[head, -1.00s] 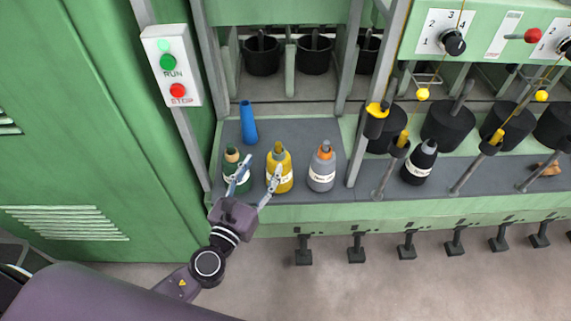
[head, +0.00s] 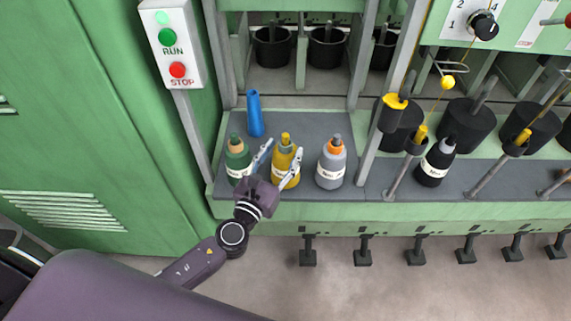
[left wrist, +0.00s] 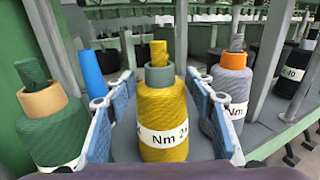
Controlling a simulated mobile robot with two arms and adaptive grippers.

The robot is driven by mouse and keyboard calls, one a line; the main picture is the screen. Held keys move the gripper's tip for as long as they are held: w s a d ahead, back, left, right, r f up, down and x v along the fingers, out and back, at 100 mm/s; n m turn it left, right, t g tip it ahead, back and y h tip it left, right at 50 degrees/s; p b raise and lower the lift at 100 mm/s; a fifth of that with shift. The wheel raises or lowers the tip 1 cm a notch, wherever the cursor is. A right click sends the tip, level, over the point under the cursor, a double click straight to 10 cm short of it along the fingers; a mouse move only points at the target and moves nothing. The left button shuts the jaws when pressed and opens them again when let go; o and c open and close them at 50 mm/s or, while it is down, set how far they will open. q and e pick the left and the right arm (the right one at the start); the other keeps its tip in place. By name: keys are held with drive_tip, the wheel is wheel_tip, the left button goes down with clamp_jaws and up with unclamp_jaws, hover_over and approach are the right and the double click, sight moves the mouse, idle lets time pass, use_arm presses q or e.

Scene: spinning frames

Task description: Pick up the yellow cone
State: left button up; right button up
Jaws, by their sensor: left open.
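The yellow cone (head: 284,160) stands upright on the grey shelf, between a green cone and a grey cone. In the left wrist view the yellow cone (left wrist: 163,110) is in the middle, with a white label reading "Nm" and a grey ring near its top. My left gripper (head: 279,160) is open, with one finger on each side of the yellow cone. In the left wrist view the fingers of my left gripper (left wrist: 157,110) show a gap to the cone on both sides. My right gripper is not in view.
The green cone (head: 237,158) stands close left and the grey cone (head: 331,165) close right. A blue tube (head: 254,115) stands behind. A black cone (head: 435,163) stands farther right, past a grey post (head: 383,115). The green cabinet (head: 90,120) fills the left side.

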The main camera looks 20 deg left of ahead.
use_arm(q)
drive_tip(key=shift+w+d, duration=0.15)
drive_tip(key=shift+w, duration=0.95)
clamp_jaws()
